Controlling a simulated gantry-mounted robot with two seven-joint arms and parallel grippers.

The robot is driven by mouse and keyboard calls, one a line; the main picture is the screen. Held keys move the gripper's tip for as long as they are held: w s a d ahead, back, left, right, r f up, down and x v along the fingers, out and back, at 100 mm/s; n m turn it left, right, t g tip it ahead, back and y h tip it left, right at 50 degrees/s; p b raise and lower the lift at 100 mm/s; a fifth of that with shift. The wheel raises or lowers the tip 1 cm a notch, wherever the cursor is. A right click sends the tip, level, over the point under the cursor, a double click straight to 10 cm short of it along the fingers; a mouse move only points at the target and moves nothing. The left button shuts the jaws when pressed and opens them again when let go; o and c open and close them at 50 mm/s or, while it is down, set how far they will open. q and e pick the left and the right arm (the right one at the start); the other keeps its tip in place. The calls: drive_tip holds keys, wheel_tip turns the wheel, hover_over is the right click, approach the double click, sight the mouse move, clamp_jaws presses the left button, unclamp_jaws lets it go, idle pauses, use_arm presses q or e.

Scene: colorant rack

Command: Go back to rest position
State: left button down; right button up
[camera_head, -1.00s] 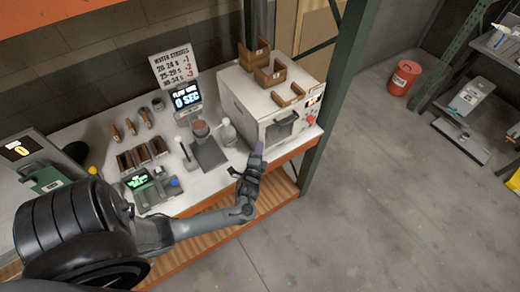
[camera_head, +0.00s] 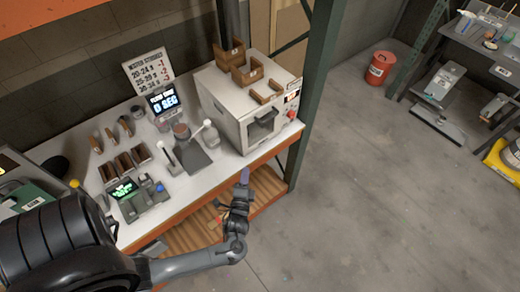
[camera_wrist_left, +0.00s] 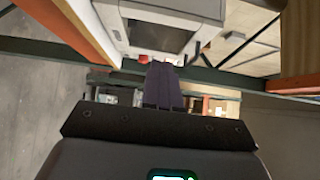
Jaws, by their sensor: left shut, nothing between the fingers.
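My left gripper (camera_head: 244,177) is shut and empty. In the head view it hangs in front of the bench's orange front edge, below and in front of the white oven-like machine (camera_head: 258,124), apart from it. In the left wrist view the purple fingers (camera_wrist_left: 163,86) lie together, pointing toward the machine's front (camera_wrist_left: 158,38), with nothing between them. My left arm comes in from the lower left. My right gripper is not in any view.
The bench (camera_head: 100,170) carries a sign (camera_head: 148,71), a timer display (camera_head: 163,100), brown bins (camera_head: 125,166) and a green-screen device (camera_head: 140,197). A green rack post (camera_head: 313,95) stands right of the machine. A red bucket (camera_head: 380,68) stands on open floor.

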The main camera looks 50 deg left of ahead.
use_arm(q)
drive_tip(key=s+d+r+n+g+h+p, duration=0.2)
drive_tip(key=d+r+n+h+p, duration=0.1)
drive_tip(key=d+r+h+p, duration=0.65)
drive_tip(key=s+d+r+n+g+h, duration=0.3)
drive_tip(key=s+d+r+g, duration=0.4)
drive_tip(key=s+d, duration=0.1)
drive_tip(key=shift+s+d+n+b, duration=0.4)
drive_tip(key=shift+s, duration=0.45)
drive_tip(key=shift+h, duration=0.25)
idle(0.6)
drive_tip(key=c, duration=1.8)
unclamp_jaws()
